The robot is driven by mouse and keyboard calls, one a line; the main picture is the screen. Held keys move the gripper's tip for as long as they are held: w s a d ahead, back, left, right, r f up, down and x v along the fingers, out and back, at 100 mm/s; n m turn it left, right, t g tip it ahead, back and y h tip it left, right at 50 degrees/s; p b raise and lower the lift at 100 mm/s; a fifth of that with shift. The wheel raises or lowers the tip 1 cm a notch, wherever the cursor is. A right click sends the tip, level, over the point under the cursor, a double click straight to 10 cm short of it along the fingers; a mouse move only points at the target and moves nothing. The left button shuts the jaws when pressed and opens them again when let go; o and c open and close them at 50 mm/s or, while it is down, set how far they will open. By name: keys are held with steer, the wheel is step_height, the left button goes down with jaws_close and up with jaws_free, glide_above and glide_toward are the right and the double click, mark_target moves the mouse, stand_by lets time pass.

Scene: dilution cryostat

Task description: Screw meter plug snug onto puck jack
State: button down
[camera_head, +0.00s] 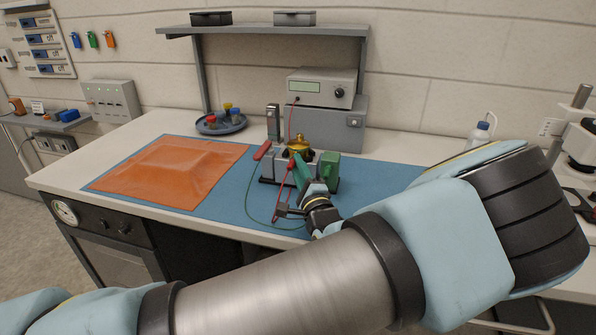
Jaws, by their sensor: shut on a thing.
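The puck (298,142) is a brass-coloured piece sitting in a grey fixture (278,167) on the blue mat. My gripper (300,168) reaches in from the front right, low, with its fingers at the near side of the puck. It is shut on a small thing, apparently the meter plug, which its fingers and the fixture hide. The puck jack is hidden too, so I cannot tell whether plug and jack touch or how far they are engaged. The meter (322,88) is a grey box with a green display, standing on a grey cabinet.
A red handle (262,150) and a green block (327,168) flank the fixture. Red and green leads loop over the mat (235,208) at its front. An orange cloth (170,170) lies left. A round tray (221,127) of small coloured items stands behind. The mat's right part is clear.

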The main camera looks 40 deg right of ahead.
steer(key=shift+w+f+m+t+h+b, duration=0.15)
steer(key=shift+m+t+h+b, duration=0.35)
steer(key=shift+m+b, duration=0.4)
steer(key=shift+m, duration=0.4)
steer(key=shift+h, duration=0.3)
